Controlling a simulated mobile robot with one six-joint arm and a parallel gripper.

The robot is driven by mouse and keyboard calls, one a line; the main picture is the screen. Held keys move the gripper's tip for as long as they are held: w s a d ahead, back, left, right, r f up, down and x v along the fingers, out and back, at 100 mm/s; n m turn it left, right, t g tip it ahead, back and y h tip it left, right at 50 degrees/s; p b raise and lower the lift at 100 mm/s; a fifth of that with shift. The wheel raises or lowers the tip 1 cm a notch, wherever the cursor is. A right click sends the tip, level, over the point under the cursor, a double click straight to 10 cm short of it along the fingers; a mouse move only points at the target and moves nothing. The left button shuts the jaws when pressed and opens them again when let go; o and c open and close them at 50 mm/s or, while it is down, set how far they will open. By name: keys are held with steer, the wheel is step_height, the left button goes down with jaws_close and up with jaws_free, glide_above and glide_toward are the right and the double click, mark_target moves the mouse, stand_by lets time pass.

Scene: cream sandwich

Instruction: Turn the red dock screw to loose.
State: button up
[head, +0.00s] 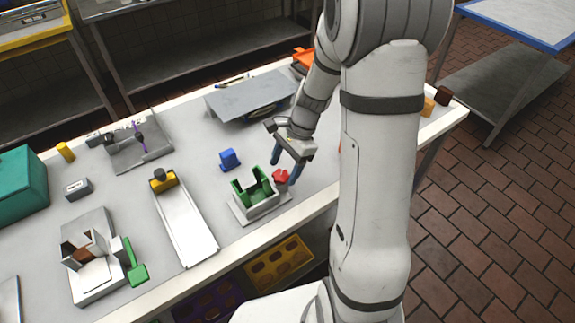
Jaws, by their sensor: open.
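The red dock screw (281,177) is a small red knob at the right side of the green dock (243,193), which sits on a light base plate (262,212). My gripper (284,166) points down at the screw, with its blue fingertips apart on either side of it in this view. It is open and empty. I cannot tell whether the fingers touch the screw. My arm covers the table to the right of the dock.
A blue block (229,158) stands just behind the dock. A grey sloped stand (250,97) is farther back. A white track with a yellow block (163,180) lies to the left. The table's front edge (230,253) is close to the dock.

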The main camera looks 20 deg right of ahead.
steer(key=shift+a+f, duration=0.1)
steer(key=shift+f, duration=0.1)
steer(key=c, duration=0.9)
steer(key=shift+d, duration=0.3)
steer(key=shift+c, duration=0.3)
steer(key=shift+a, duration=0.2)
steer(key=shift+w+n, duration=0.1)
steer(key=shift+n, duration=0.4)
steer(key=n, duration=0.1)
steer(key=n+g, duration=0.1)
steer(key=n+h, duration=0.1)
steer(key=n, duration=0.1)
steer(key=shift+w+a+g, duration=0.15)
steer(key=shift+a+g, duration=0.1)
steer(key=shift+g, duration=0.15)
steer(key=shift+a+n+g+h, duration=0.1)
steer(key=shift+n+g+h, duration=0.2)
steer(key=shift+n, duration=0.9)
